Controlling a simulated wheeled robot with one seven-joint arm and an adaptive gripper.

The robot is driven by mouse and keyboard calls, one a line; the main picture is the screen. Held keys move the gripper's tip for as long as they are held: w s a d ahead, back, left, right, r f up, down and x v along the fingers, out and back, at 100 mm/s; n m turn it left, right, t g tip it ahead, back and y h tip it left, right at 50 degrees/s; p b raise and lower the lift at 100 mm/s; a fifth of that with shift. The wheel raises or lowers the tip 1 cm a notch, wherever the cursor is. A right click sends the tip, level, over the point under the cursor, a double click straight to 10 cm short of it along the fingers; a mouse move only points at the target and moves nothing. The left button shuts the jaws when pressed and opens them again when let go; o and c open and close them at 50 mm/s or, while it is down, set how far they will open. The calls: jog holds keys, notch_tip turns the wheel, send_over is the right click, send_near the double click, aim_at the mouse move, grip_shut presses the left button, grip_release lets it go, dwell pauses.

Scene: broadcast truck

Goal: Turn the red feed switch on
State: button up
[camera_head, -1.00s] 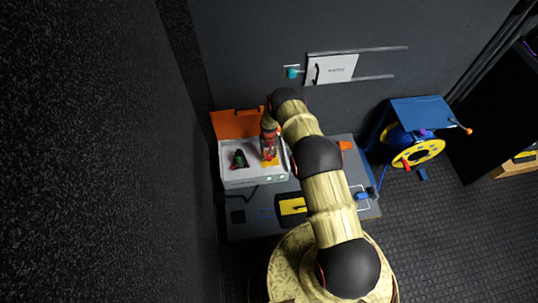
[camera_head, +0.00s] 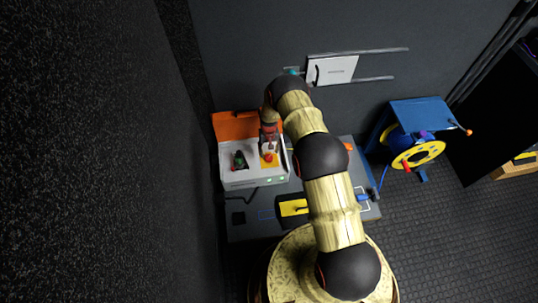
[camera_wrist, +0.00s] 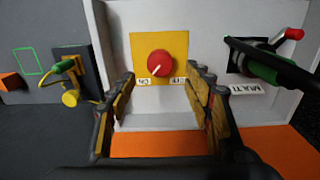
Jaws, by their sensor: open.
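The red feed switch is a round red knob (camera_wrist: 160,63) on a yellow plate (camera_wrist: 139,43) inside an open white box (camera_head: 238,181). Its white pointer line slants to the lower left in the wrist view, toward the left one of two small upside-down labels, which seems to read ON. The knob also shows in the head view (camera_head: 268,158). My gripper (camera_wrist: 162,84) is open and empty, its fingers spread to either side below the knob. In the head view my gripper (camera_head: 269,146) hangs over the box, apart from the knob.
The orange lid (camera_head: 234,125) stands open behind.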

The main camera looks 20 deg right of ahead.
aim_at(269, 157)
notch_tip(269, 157, up, 6)
jog(key=shift+r, duration=0.2)
dwell(0.5)
jog(key=shift+s, duration=0.1)
jog(key=s+g, duration=0.2)
jog(key=s, duration=0.6)
jog(key=s+a+r+t+p, duration=0.2)
jog(key=s+r, duration=0.7)
jog(key=r, duration=1.3)
jog(key=s+a+r+n+t+p, duration=0.1)
jog(key=s+r, duration=0.9)
jog(key=r, duration=1.3)
jog(key=s+a+r+n+t+p, duration=0.1)
jog(key=s+a+r+t+p, duration=0.2)
jog(key=s+r, duration=0.7)
notch_tip(269, 157, up, 13)
jog(key=shift+s+a+f+t+p, duration=0.2)
jog(key=shift+a+t+p, duration=0.15)
jog(key=shift+t+p, duration=0.35)
